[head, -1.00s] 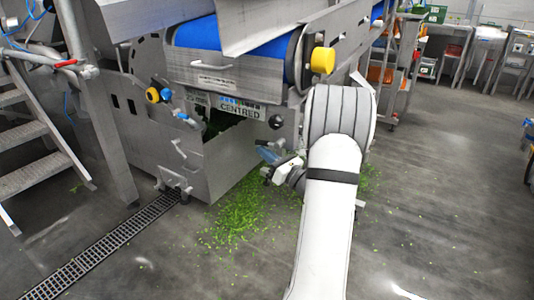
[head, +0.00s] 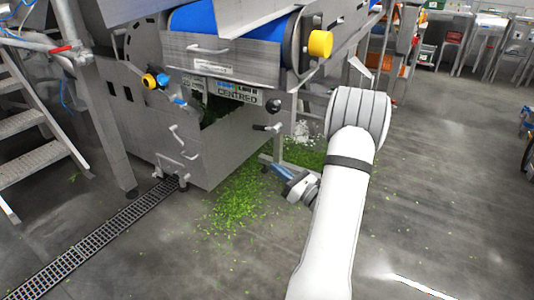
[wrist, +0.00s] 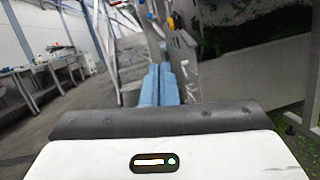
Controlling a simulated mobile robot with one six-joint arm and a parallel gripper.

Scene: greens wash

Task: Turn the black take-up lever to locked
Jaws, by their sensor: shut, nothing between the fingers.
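A small black lever (head: 260,127) juts out to the left from its metal pivot at the lower right corner of the machine, below the sign reading CENTRED (head: 237,93). It lies about level. Whether this position is locked I cannot tell. My gripper (head: 277,168) has blue fingers and is below and slightly right of the lever, apart from it, over the spilled greens. In the wrist view the gripper's fingers (wrist: 160,72) lie side by side, shut and empty. I cannot make out the lever in the wrist view.
A round black knob (head: 273,105) sits just above the lever, and a yellow knob (head: 320,43) higher up. Chopped greens (head: 240,200) lie on the floor beside a drain grating (head: 95,235). Steps (head: 30,150) stand at left. Open floor lies to the right.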

